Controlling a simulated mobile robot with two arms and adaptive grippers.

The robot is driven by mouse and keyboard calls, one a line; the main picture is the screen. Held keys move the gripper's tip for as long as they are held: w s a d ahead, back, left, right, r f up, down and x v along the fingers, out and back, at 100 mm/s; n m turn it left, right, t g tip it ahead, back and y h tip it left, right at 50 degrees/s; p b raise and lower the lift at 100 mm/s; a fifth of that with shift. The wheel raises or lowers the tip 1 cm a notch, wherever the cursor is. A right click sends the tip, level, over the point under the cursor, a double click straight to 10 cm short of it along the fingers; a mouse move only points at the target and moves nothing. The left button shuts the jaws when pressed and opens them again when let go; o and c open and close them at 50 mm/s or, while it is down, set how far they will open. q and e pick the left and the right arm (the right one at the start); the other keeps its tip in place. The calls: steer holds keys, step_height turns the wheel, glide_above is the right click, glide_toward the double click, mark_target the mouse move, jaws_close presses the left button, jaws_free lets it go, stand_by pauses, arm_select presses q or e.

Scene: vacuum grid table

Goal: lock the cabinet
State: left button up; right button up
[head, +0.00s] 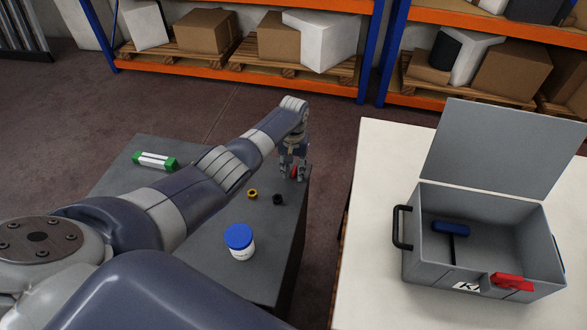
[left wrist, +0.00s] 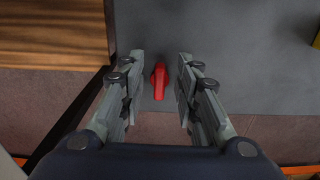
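A small red handle-like piece (left wrist: 158,82) lies on the dark grey surface near its edge in the left wrist view. It also shows in the head view (head: 294,172), partly hidden by the gripper. My left gripper (left wrist: 158,90) is open, its fingers on either side of the red piece with gaps to both. In the head view my left gripper (head: 294,170) points down at the far right corner of the dark grey top (head: 200,262). I cannot tell for certain that this grey block is the cabinet. My right gripper is not in view.
On the grey top are a white jar with a blue lid (head: 240,242), a yellow ring (head: 252,194), a black ring (head: 278,199) and a green-and-white block (head: 155,160). A white table (head: 368,235) holds an open grey toolbox (head: 435,262). Shelves with boxes (head: 205,32) stand behind.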

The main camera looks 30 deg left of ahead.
mark_target(293, 172)
arm_select(q)
step_height(293, 172, up, 12)
stand_by(0.7)
stand_by(0.4)
